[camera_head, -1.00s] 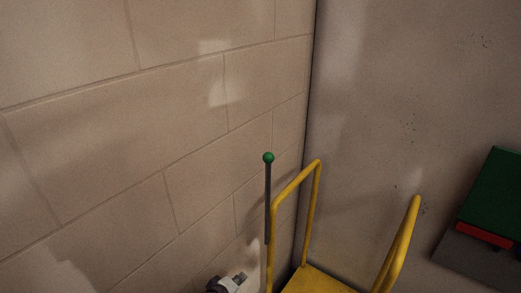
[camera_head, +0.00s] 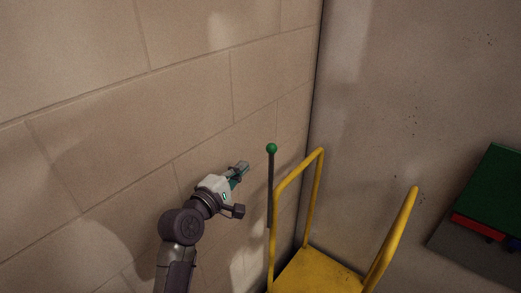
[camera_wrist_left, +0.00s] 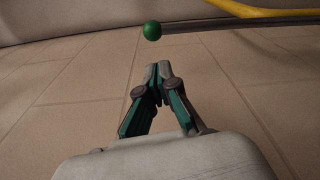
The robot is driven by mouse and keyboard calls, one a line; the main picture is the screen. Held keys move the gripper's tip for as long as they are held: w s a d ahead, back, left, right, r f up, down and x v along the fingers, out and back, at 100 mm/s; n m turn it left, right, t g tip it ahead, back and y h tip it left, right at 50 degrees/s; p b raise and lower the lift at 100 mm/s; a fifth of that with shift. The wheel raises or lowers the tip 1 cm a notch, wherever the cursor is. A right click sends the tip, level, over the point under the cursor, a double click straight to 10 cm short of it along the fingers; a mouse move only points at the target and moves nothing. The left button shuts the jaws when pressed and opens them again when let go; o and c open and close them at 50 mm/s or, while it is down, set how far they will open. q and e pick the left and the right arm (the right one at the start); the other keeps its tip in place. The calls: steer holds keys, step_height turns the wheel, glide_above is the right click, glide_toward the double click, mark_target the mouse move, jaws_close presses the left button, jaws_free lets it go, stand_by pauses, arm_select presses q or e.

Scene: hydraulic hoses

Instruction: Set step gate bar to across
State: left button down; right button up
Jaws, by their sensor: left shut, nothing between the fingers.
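The step gate bar (camera_head: 270,190) is a thin dark rod with a green ball (camera_head: 272,148) on its top end. It stands upright beside the left rail of the yellow step frame (camera_head: 318,165). In the left wrist view the green ball (camera_wrist_left: 152,31) and the bar (camera_wrist_left: 195,27) lie past my fingertips, near the top. My left gripper (camera_head: 243,166) is shut and empty, to the left of the green ball and apart from it. Its closed fingertips also show in the left wrist view (camera_wrist_left: 158,68). My right gripper is not in view.
A tan block wall (camera_head: 90,130) runs along the left, and a grey wall (camera_head: 400,70) stands behind. The yellow platform (camera_head: 315,275) lies between the two rails. A green and red object (camera_head: 495,195) rests on a grey surface at the right.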

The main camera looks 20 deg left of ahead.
arm_select(q)
steer(key=p+x, duration=0.2)
steer(key=x, duration=0.8)
steer(key=shift+s+d, duration=0.1)
steer(key=shift+d, duration=0.05)
